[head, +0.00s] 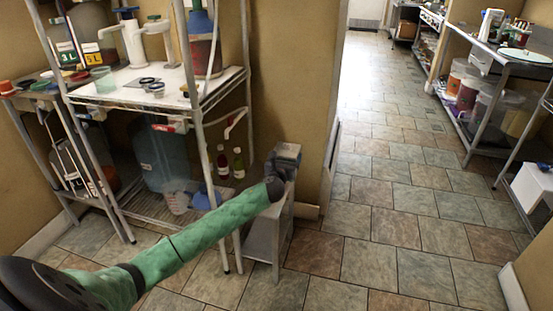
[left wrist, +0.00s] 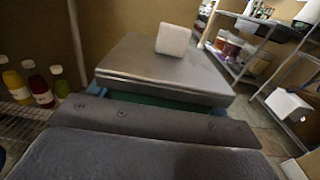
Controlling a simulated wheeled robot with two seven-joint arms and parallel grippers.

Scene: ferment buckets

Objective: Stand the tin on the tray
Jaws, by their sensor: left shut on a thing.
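My left gripper (head: 284,162) is at the end of the green-sleeved arm, in front of the tan wall and above a narrow grey stand (head: 264,238). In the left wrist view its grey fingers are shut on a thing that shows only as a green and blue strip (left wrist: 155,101). This is probably the tin; most of it is hidden by the fingers. I cannot make out the tray for certain in either view. My right gripper is not in view.
A metal rack (head: 140,92) on the left holds jugs and cups. Red and green bottles (head: 231,163) stand on its lower level. A wall corner is just right of the gripper. The tiled floor (head: 390,215) to the right is open. Another shelf unit (head: 500,62) is far right.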

